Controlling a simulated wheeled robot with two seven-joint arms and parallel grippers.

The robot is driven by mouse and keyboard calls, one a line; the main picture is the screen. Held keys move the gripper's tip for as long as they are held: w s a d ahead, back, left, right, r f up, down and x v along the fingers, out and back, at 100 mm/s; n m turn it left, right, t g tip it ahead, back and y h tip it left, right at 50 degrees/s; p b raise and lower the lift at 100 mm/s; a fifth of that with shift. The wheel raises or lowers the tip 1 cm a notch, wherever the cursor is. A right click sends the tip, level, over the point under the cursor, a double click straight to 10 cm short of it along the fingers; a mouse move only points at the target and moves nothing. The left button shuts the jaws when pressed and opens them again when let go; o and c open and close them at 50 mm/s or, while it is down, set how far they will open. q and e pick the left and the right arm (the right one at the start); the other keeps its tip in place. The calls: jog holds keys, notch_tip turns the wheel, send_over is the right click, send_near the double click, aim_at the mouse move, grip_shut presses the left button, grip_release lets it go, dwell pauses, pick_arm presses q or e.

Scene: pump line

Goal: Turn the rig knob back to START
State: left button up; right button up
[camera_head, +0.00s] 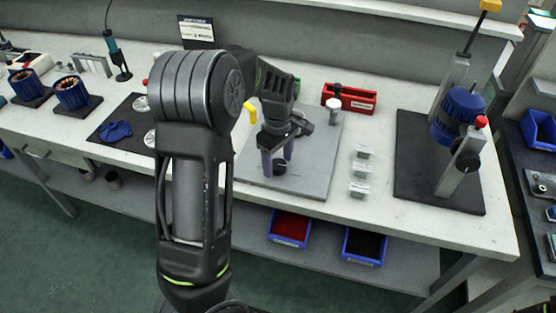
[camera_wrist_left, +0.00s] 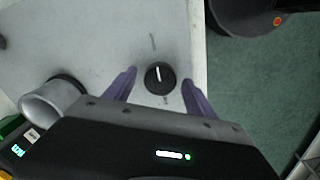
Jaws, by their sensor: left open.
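The rig knob (camera_wrist_left: 160,78) is a round black dial with a white pointer line, set on a grey plate (camera_wrist_left: 90,35). In the left wrist view its line points nearly straight up the picture. Faint marks lie on the plate above and below it; I cannot read them. My left gripper (camera_wrist_left: 159,79) is open, its two purple fingers on either side of the knob with gaps showing. In the head view the left gripper (camera_head: 278,162) points down over the plate (camera_head: 315,172), and the dark knob (camera_head: 280,169) shows low between the fingers. My right gripper is not in view.
A grey cylinder (camera_wrist_left: 52,98) stands on the plate beside the gripper. A white-capped part (camera_head: 333,105) and a red tray (camera_head: 350,97) are behind. Small metal blocks (camera_head: 360,170) lie right of the plate.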

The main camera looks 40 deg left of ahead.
aim_at(278, 164)
pick_arm(q)
jog(key=shift+r, duration=0.1)
notch_tip(278, 164, up, 8)
jog(key=shift+f, duration=0.15)
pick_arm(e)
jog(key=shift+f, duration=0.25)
pick_arm(q)
jog(key=shift+f, duration=0.1)
dwell(0.4)
